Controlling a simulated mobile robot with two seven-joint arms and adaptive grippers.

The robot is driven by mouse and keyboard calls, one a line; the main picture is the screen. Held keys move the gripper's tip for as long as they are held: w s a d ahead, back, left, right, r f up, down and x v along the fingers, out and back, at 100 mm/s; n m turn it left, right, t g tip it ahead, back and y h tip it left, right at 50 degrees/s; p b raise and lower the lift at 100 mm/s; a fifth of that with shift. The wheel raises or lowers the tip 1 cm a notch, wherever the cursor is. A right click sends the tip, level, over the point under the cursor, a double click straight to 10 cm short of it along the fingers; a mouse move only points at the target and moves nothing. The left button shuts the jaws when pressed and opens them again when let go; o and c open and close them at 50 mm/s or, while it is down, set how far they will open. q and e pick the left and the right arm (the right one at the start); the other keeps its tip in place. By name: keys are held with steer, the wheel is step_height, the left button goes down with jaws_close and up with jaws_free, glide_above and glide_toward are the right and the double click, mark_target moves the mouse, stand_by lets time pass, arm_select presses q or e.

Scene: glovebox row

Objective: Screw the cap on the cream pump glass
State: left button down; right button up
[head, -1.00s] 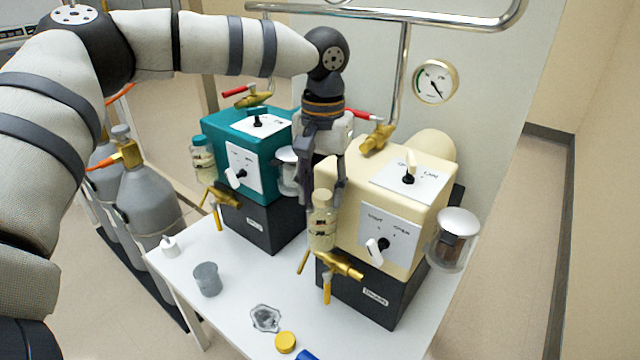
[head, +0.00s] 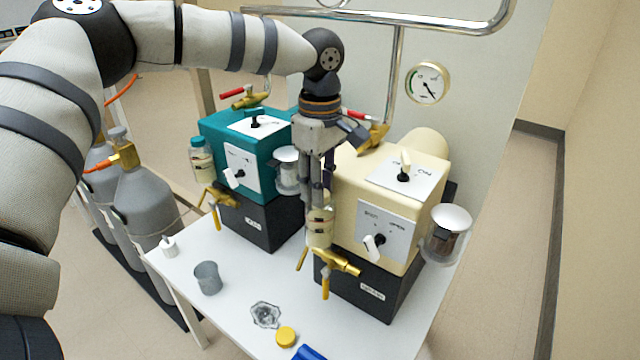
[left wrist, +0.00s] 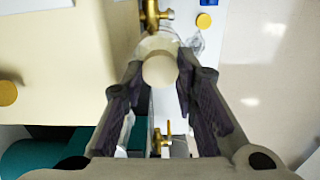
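The cream pump (head: 385,195) stands at the right of the white table, its pump glass (head: 320,232) on its left front side above a brass valve. A pale round cap (left wrist: 160,69) shows from above at the top of this glass in the left wrist view. My left gripper (head: 318,195) points down over the glass. In the left wrist view its fingertips (left wrist: 160,62) lie on either side of the cap, very close to it. Whether they press on it I cannot tell. The fingers hide the cap in the head view. My right gripper is not in view.
The teal pump (head: 250,160) stands left of the cream one, with its own glass (head: 202,160). A grey cup (head: 208,278), a clear dish (head: 265,315), a yellow cap (head: 286,337) and a blue object (head: 309,353) lie toward the front. Metal pipes run behind.

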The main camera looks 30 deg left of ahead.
arm_select(q)
steer(key=m, duration=0.3)
steer(key=shift+f+b, duration=0.3)
steer(key=shift+b, duration=0.05)
steer(key=m, duration=0.5)
steer(key=shift+m+b, duration=0.3)
steer(key=shift+m, duration=0.1)
steer(key=m, duration=0.5)
steer(key=shift+r, duration=0.1)
steer(key=m, duration=0.4)
steer(key=shift+r, duration=0.15)
steer(key=c, duration=1.2)
jaws_free()
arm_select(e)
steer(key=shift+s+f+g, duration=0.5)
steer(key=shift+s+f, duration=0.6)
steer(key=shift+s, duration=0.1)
